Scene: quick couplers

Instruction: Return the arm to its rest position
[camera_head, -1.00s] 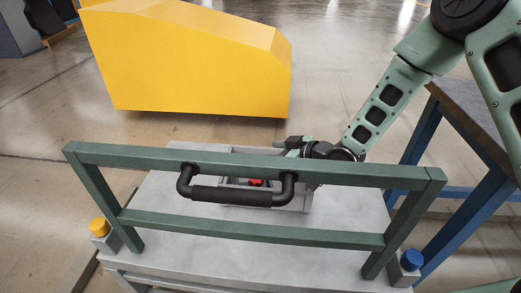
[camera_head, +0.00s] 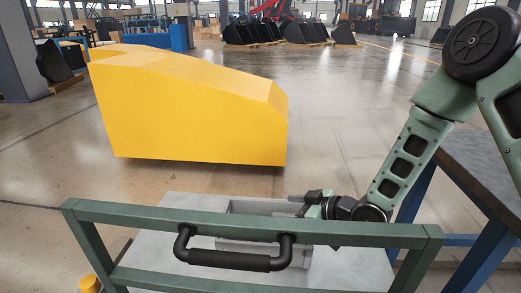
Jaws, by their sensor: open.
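My arm (camera_head: 408,165) reaches down from the upper right, bent at the elbow. My gripper (camera_head: 308,203) is at the arm's lower end, above the right part of a grey tray (camera_head: 267,207) on the cart top. Its jaws are small in this view and partly turned away, and I see nothing held between them. The green cart frame (camera_head: 140,217) with its black handle (camera_head: 230,260) stands in front and hides part of the tray and what lies in it.
A large yellow block-shaped body (camera_head: 190,110) stands on the floor behind the cart. A dark-topped table with blue legs (camera_head: 480,165) is at the right, close to my arm. A yellow knob (camera_head: 88,283) sits at the lower left. Open floor (camera_head: 345,120) lies beyond.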

